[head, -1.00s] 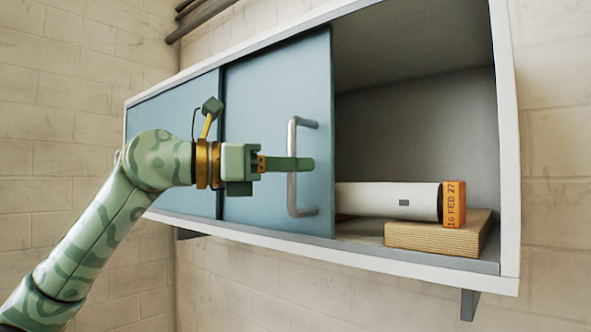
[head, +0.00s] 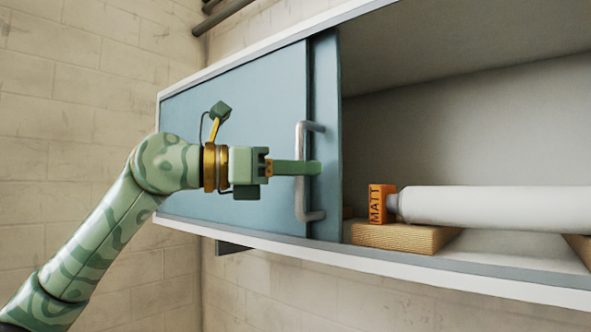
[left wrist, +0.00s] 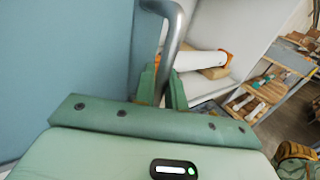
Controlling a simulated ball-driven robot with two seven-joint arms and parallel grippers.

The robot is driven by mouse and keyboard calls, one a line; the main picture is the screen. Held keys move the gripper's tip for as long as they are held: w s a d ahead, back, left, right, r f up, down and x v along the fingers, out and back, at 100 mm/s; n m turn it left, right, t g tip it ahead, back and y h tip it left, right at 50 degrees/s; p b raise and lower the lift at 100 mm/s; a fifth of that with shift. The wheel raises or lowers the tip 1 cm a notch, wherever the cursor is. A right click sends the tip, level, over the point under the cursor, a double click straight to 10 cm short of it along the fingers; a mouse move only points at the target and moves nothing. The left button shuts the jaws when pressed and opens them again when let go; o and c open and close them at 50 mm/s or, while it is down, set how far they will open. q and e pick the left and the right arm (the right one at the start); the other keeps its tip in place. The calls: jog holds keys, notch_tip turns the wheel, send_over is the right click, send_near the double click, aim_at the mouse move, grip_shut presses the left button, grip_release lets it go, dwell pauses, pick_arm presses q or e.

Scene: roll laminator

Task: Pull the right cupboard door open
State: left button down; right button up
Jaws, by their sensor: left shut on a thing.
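The right cupboard door (head: 328,80) is a blue sliding panel, of which only a narrow strip shows beside the left door (head: 235,90). The rest seems to lie behind the left door. The door's grey bar handle (head: 300,143) stands upright near its right edge. My left gripper (head: 307,168) is shut on the handle at about mid-height. In the left wrist view its fingers (left wrist: 162,88) sit on both sides of the handle (left wrist: 173,30). To the right of the door the cupboard is open wide. My right gripper is not in view.
Inside the cupboard, a white roll (head: 490,208) with an orange end block marked MATT (head: 377,204) rests on a wooden support (head: 405,236).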

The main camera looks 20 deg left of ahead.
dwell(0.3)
pick_arm(q)
jog(key=c, duration=1.6)
grip_release()
jog(key=shift+o, duration=0.2)
jog(key=b+v, duration=0.4)
jog(key=v, duration=1.2)
jog(key=shift+b, duration=0.35)
jog(key=shift+s+a, duration=0.1)
